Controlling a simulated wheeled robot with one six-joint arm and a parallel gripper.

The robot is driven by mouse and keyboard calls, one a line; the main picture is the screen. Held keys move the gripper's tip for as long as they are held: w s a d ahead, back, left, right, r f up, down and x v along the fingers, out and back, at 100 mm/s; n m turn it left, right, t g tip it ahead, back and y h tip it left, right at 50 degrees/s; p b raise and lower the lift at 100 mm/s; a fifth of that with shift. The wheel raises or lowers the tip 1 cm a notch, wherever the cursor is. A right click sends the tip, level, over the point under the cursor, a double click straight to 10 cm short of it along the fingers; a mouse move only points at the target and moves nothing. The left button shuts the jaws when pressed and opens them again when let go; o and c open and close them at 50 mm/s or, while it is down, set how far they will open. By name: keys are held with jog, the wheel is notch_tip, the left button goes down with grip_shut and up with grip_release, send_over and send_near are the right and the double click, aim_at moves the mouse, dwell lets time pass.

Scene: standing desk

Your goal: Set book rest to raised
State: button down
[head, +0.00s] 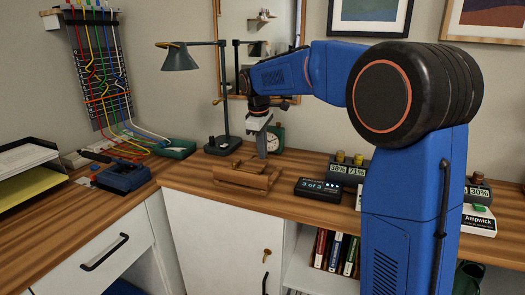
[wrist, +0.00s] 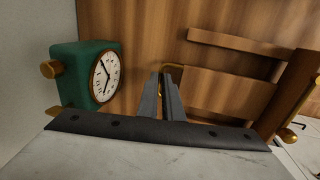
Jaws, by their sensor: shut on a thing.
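The wooden book rest (head: 243,180) lies low and nearly flat on the desk in the head view. In the wrist view its brown boards (wrist: 228,90) fill the right side. My gripper (head: 262,153) points down at the rest's back right edge. In the wrist view my gripper's fingers (wrist: 168,80) are close together, at the left edge of the boards. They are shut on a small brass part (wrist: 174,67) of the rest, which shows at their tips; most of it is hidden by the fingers.
A green clock (head: 275,140) stands just behind my gripper, and also shows left of the fingers in the wrist view (wrist: 75,75). A dark desk lamp (head: 222,100) rises behind the rest. A black display box (head: 319,190) sits to its right.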

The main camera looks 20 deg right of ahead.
aim_at(254, 166)
jog(key=shift+s+a+r+t+h, duration=0.15)
jog(key=shift+r+t+h, duration=0.2)
jog(key=shift+r, duration=0.45)
jog(key=s+a+r+t+h, duration=0.5)
jog(key=s+r, duration=0.4)
jog(key=r, duration=0.2)
jog(key=shift+s+a+r+t, duration=0.2)
jog(key=shift+s+a+t, duration=0.2)
jog(key=shift+a+t, duration=0.55)
jog(key=c, duration=1.9)
grip_release()
jog(key=shift+a, duration=0.1)
jog(key=shift+r, duration=0.3)
